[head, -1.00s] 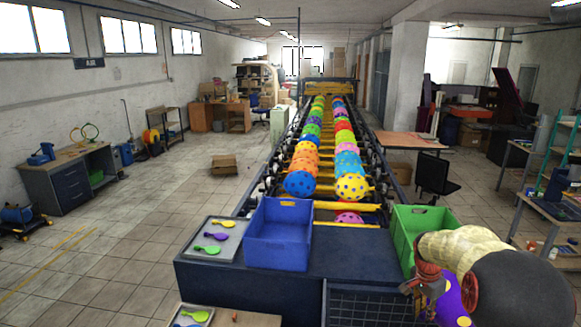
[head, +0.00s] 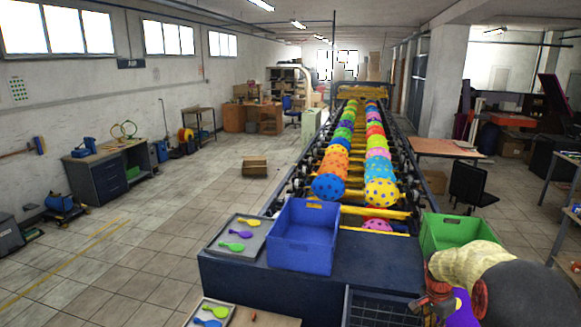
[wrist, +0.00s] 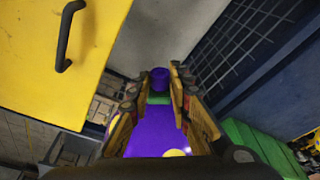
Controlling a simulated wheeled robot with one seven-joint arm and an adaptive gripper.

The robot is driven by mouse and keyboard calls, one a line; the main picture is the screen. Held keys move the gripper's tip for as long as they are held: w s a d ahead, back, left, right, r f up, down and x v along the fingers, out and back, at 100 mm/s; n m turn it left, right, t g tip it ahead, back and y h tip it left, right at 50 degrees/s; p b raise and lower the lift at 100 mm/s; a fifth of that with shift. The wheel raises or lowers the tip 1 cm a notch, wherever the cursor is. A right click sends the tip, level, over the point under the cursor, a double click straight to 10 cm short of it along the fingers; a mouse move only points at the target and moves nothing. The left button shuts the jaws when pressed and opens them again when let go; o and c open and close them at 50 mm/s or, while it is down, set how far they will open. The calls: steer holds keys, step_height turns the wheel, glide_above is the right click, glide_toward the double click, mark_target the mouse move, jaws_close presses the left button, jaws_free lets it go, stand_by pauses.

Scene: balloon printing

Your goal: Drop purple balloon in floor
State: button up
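The purple balloon shows in the head view (head: 463,309) at the bottom right, partly hidden by my arm and cut by the frame edge. In the wrist view, the purple balloon (wrist: 160,122), with a yellow spot, fills the space between my two fingers. My gripper (wrist: 158,100) is closed around it, with a finger along each side. In the head view my gripper (head: 432,306) is low in front of the machine, just below the green crate (head: 455,231). The floor (head: 150,235) is open tile at the left.
The blue crate (head: 303,238) and a tray (head: 213,242) of small uninflated balloons stand on the machine's front ledge. Rows of spotted balloons run back along the machine. A yellow panel with a black handle (wrist: 50,60) is close at left in the wrist view. Another tray (head: 196,318) is at the bottom.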

steer(key=o, duration=0.5)
steer(key=r, duration=0.4)
steer(key=a+r, duration=0.1)
steer(key=r, duration=0.2)
steer(key=a+r, duration=0.1)
steer(key=r, duration=0.3)
steer(key=shift+s+a+r, duration=0.1)
steer(key=shift+s+r, duration=0.25)
